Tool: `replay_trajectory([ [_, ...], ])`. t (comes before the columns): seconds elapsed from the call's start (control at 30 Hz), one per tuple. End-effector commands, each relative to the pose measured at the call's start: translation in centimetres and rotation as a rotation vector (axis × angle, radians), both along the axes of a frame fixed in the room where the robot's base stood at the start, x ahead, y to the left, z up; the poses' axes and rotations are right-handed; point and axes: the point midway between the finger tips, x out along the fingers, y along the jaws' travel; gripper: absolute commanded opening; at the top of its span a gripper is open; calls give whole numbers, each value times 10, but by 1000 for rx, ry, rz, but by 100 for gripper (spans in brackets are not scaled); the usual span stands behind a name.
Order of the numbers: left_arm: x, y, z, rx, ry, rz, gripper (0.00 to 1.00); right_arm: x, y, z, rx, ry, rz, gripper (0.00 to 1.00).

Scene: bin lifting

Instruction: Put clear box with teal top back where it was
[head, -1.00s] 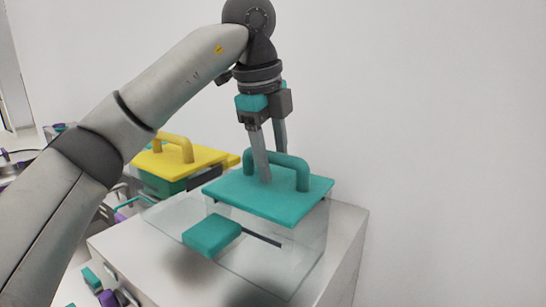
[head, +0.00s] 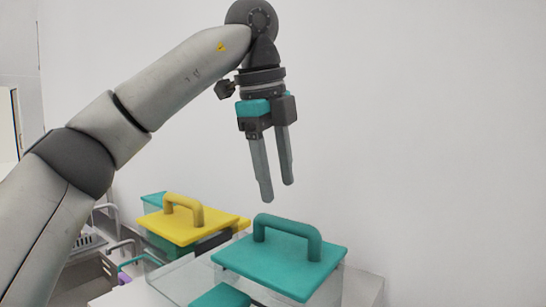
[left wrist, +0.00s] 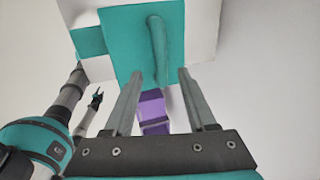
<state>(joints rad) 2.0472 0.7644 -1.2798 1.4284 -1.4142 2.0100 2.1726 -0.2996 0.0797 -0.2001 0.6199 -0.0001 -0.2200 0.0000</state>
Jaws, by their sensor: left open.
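The clear box with the teal top (head: 283,267) stands on a pale surface at the lower middle of the head view. Its arched teal handle (head: 287,233) is free. My left gripper (head: 278,192) is open and empty, above the handle and apart from it, fingers pointing down. In the left wrist view the teal top (left wrist: 117,45) and its handle (left wrist: 157,50) lie beyond the two spread fingers (left wrist: 160,75). The box's lower part is cut off in the head view. My right gripper seems to show small at the left of the wrist view, too small to judge.
A box with a yellow lid (head: 190,220) stands behind and left of the teal-topped box, close to it. A teal block (head: 220,297) is at the near left of the box. A plain wall (head: 430,130) rises behind and right. The air around the gripper is clear.

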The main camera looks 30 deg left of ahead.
Motion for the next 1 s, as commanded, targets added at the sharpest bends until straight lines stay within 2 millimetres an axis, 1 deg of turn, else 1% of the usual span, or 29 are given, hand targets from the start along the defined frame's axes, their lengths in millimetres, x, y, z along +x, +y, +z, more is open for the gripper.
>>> replay_trajectory([
  [0.03,-1,1,6,0,-4,2,57,0,0,-1,0,0,0,50],
  [0.13,-4,1,16,0,-3,1,57,0,0,0,0,0,0,50],
  [0.33,-7,1,28,-1,-2,1,57,0,0,1,0,0,0,50],
  [1.0,-8,1,30,0,-1,0,57,0,1,2,1,0,0,50],
])
